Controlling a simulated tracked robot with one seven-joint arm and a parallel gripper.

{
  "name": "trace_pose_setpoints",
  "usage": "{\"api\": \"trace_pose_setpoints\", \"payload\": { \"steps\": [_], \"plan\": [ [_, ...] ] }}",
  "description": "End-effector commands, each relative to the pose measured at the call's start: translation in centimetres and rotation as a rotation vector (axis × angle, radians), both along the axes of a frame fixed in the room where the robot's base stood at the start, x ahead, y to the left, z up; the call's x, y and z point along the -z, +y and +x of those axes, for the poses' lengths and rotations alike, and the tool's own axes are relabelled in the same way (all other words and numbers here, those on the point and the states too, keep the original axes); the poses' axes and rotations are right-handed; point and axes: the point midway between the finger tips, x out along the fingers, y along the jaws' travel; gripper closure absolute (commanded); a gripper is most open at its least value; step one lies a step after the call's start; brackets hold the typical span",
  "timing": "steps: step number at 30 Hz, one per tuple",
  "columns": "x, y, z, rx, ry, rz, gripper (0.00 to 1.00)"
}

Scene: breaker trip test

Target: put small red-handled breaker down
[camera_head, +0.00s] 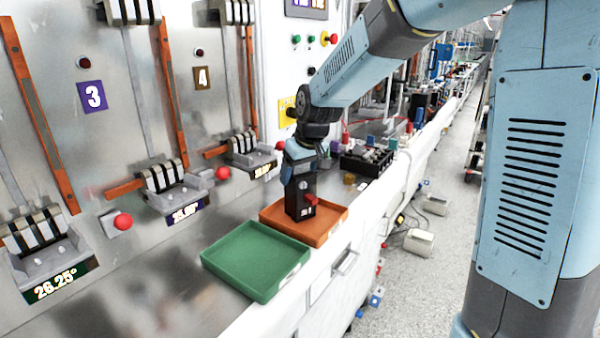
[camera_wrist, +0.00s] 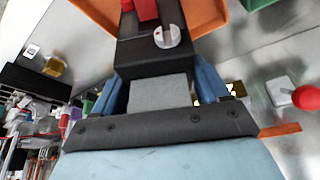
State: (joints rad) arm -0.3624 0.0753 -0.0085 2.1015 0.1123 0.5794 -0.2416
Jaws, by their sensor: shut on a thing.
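The small breaker (camera_head: 300,200) is a black block with a red handle on its front. It is upright, over or in the orange tray (camera_head: 335,230); I cannot tell whether its base touches the tray floor. My gripper (camera_head: 298,172) points down and is shut on the top of the breaker. In the wrist view the breaker (camera_wrist: 150,58) shows its red handle and a round silver screw-like knob, between the two blue fingers of my gripper (camera_wrist: 160,92). The orange tray (camera_wrist: 205,14) shows beyond it.
A green tray (camera_head: 255,262) stands just in front of the orange tray, empty. A metal panel with levers and red knobs (camera_head: 123,221) rises on the left. A black box of parts (camera_head: 366,160) stands behind. Bare metal surface lies left of the trays.

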Motion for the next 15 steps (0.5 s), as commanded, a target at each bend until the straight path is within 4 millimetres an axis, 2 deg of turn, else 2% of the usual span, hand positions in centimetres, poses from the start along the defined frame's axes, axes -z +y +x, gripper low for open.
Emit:
{"api": "trace_pose_setpoints", "payload": {
  "steps": [9, 10, 15],
  "plan": [
    [0.09, 0.03, 0.03, -0.001, -0.002, 0.001, 1.00],
    [0.15, 0.03, 0.01, -0.001, -0.001, 0.000, 0.24],
    [0.14, 0.03, 0.00, -0.001, -0.001, 0.000, 0.07]
  ]
}}
